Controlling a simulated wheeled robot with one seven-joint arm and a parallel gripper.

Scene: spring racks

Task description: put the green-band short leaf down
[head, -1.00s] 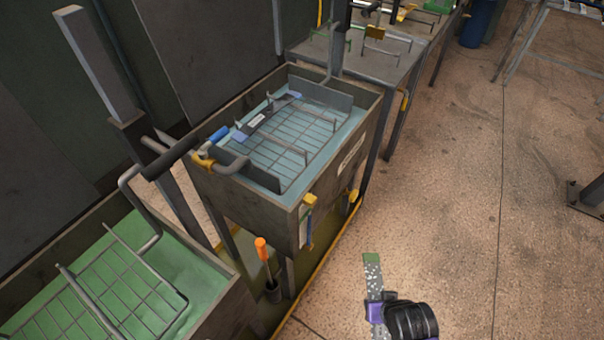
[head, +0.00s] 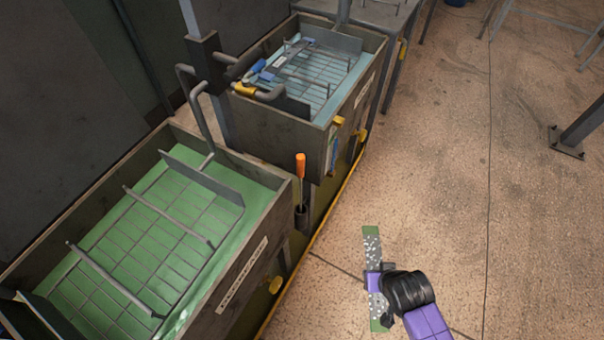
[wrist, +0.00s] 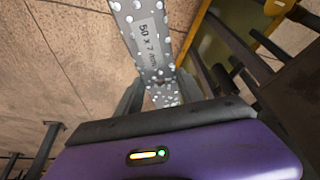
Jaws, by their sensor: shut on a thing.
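My gripper (head: 376,283) is shut on a flat grey leaf (head: 372,245) with light speckles and green ends, at the lower middle of the head view. It holds the leaf over open floor, to the right of the tanks. In the wrist view the speckled leaf (wrist: 145,40) runs up from between the jaws (wrist: 155,92) and carries a label reading "50 x 7 mm". The green-liquid tank (head: 262,245) stands at the left with a wire rack (head: 150,235) in it, and no leaf shows on that rack.
A blue-liquid tank (head: 318,140) stands behind, with a blue-banded leaf (head: 288,60) on its rack. An orange-handled tool (head: 300,168) stands upright between the tanks. Grey posts rise beside the tanks.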

